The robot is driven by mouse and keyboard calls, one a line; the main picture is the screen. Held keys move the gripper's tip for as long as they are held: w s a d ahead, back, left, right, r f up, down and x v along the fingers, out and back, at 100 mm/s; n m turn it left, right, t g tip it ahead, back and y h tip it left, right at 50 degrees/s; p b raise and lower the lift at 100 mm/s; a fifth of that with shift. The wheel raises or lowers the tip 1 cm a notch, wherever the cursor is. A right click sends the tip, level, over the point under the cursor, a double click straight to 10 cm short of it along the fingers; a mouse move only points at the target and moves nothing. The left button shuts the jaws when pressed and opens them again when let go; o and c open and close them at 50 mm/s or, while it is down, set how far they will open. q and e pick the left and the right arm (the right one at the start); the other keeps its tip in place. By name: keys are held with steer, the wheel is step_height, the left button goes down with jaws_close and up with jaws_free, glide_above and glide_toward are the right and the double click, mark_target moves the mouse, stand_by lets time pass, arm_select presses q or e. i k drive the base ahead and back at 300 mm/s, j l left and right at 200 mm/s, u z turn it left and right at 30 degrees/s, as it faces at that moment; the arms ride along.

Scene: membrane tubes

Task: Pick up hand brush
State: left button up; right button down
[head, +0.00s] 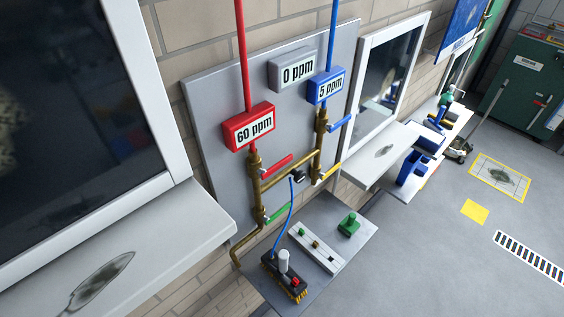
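A dark block with yellow bristle-like edges (270,269) lies at the near end of a grey shelf at the bottom centre of the head view. It looks like the hand brush, but I cannot be sure at this size. A white cylinder (283,260) and a small red part (295,281) sit on or against it. A thin blue hose (290,205) runs from the pipes above down to it. Neither of my grippers is in view.
The grey shelf (340,222) also bears a white strip with small fittings (316,246) and a green block (348,225). Behind it is a panel with red and blue pipes and coloured valve handles. Blue items (413,168) stand on a farther ledge. Open floor lies right.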

mark_target(277, 266)
steer(key=i+l+u, duration=0.4)
steer(key=l+u, duration=0.2)
steer(key=i+l+u, duration=0.15)
steer(key=l+u, duration=0.5)
steer(key=l, duration=0.2)
steer(key=i+l+u, duration=0.1)
steer(key=l+u, duration=0.2)
steer(key=l, duration=0.15)
